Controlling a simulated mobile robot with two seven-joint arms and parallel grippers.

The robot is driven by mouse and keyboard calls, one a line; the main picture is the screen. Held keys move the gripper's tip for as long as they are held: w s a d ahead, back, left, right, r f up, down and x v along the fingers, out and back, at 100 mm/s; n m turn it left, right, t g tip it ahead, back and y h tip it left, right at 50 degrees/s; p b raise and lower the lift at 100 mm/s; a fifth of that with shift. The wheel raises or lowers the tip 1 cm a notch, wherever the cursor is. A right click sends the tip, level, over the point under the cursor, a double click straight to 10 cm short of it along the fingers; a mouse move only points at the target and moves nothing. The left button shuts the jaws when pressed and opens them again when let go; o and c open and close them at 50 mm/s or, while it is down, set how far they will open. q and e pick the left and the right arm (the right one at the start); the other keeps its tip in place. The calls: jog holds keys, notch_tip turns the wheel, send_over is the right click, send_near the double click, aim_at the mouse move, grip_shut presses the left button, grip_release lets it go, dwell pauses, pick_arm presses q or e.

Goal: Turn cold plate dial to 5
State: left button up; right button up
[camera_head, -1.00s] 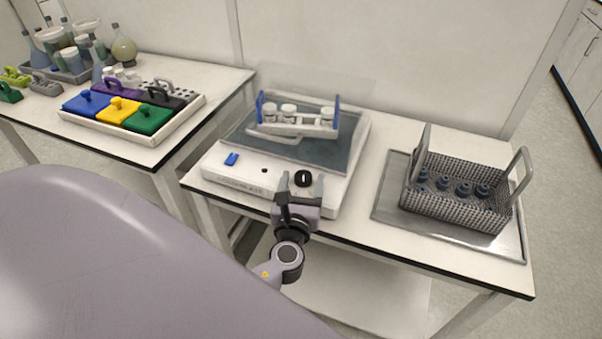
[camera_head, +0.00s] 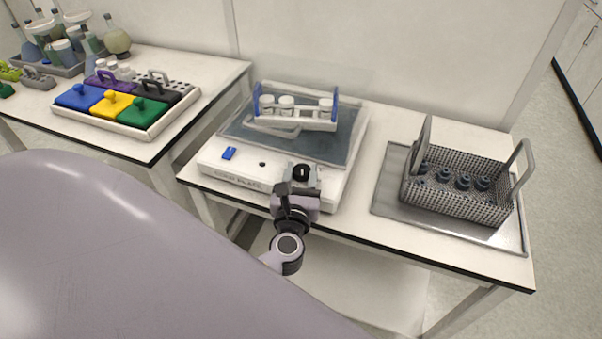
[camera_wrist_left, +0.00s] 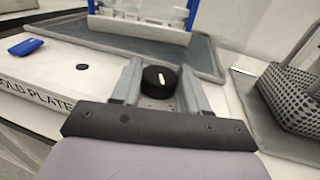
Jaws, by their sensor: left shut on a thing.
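The cold plate (camera_head: 215,165) is a white box with a dark top, lettered "COLD PLATE" on its front edge; it also shows in the left wrist view (camera_wrist_left: 45,85). Its dial (camera_head: 301,171) is a round black knob at the front right. In the left wrist view the dial (camera_wrist_left: 160,80) has a white mark that tilts slightly, its lower end to the right. My left gripper (camera_head: 301,178) is shut on the dial, with one finger on each side in the left wrist view (camera_wrist_left: 160,88). The numbers around the dial are not readable. My right gripper is not in view.
A blue switch (camera_head: 229,153) sits at the plate's front left. A rack with white-capped jars (camera_head: 298,122) stands on its dark top. A metal basket (camera_head: 455,205) on a tray is to the right.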

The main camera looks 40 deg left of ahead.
pick_arm(q)
jog(key=shift+h, duration=0.3)
jog(key=shift+a+m+t+h, duration=0.15)
jog(key=shift+m+t+h, duration=0.35)
jog(key=shift+m+h, duration=0.35)
jog(key=shift+s+a+m+t+h, duration=0.1)
jog(key=shift+m+t+h, duration=0.2)
jog(key=shift+m+h, duration=0.5)
jog(key=shift+a+m+h+b, duration=0.15)
jog(key=shift+m+h+b, duration=0.85)
jog(key=shift+h, duration=0.95)
jog(key=shift+m+h+b, duration=0.3)
jog(key=shift+m+h, duration=0.05)
jog(key=shift+h, duration=0.35)
jog(key=shift+r, duration=0.1)
jog(key=o, duration=1.1)
jog(key=shift+c, duration=0.2)
